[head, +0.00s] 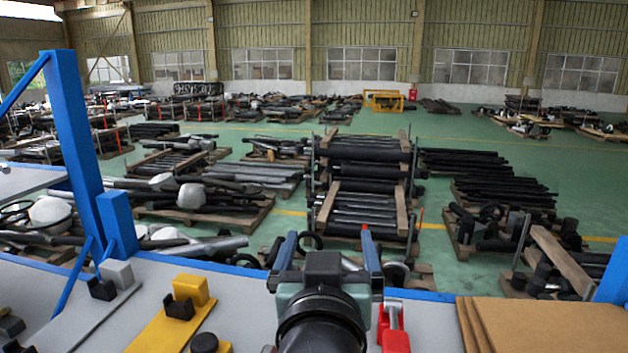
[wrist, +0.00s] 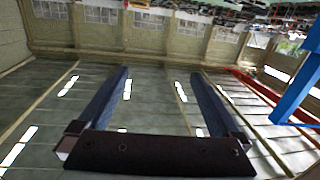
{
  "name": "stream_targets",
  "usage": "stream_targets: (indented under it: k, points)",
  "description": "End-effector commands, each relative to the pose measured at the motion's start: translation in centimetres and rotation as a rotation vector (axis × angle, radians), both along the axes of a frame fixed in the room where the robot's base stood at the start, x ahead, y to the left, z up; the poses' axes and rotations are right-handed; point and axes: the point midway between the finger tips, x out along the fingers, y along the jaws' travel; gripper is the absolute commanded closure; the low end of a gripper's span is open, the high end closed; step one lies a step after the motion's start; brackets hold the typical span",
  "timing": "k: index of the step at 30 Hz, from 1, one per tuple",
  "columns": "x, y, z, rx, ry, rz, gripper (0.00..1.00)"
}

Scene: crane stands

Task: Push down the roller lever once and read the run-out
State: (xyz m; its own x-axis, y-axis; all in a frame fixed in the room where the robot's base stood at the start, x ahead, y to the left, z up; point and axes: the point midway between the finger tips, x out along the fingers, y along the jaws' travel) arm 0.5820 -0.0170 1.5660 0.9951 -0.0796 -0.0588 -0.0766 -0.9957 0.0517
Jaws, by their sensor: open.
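My gripper (head: 329,243) rises at the lower middle of the head view, its two dark blue fingers apart with nothing between them. In the wrist view my gripper (wrist: 160,85) is also open and empty. I cannot tell which part is the roller lever. On the bench (head: 250,290) stand a yellow plate with yellow and black blocks (head: 190,290), left of my gripper, and a red fixture with a silver cylinder (head: 393,325), close to its right. My gripper and wrist hide the bench behind them. No run-out reading is legible.
A blue post (head: 82,150) with a brace stands at the left. A grey plate with grey and black blocks (head: 115,275) lies beside it. Brown boards (head: 545,325) lie at the bench's right. Beyond the blue edge, pallets of dark bars (head: 365,190) fill the green floor.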

Motion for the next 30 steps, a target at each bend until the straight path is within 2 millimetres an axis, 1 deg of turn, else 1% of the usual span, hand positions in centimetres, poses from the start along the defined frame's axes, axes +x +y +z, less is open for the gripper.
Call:
stream_targets:
  k: [1, 4, 8, 11, 14, 17, 21, 24, 27, 30]
  points:
    - [-0.5, 0.5, -1.1, 0.017, 0.007, 0.028, 0.00]
    - [-1.4, 1.8, -2.6, 0.060, 0.015, 0.085, 0.00]
    - [-2.0, 1.8, -0.8, 0.049, -0.126, 0.082, 0.00]
    - [-2.8, 1.8, 0.6, 0.043, -0.224, 0.083, 0.00]
    - [-4.1, 1.7, 2.0, 0.037, -0.336, 0.085, 0.00]
    - [-6.0, 1.7, 3.6, 0.031, -0.471, 0.087, 0.00]
    - [-9.8, 1.7, 5.8, 0.021, -0.675, 0.090, 0.00]
    - [-12.1, 1.7, 7.0, 0.015, -0.784, 0.090, 0.00]
    - [-13.6, 1.7, 7.8, 0.012, -0.846, 0.090, 0.00]
    - [-14.2, 1.7, 8.3, 0.010, -0.873, 0.091, 0.00]
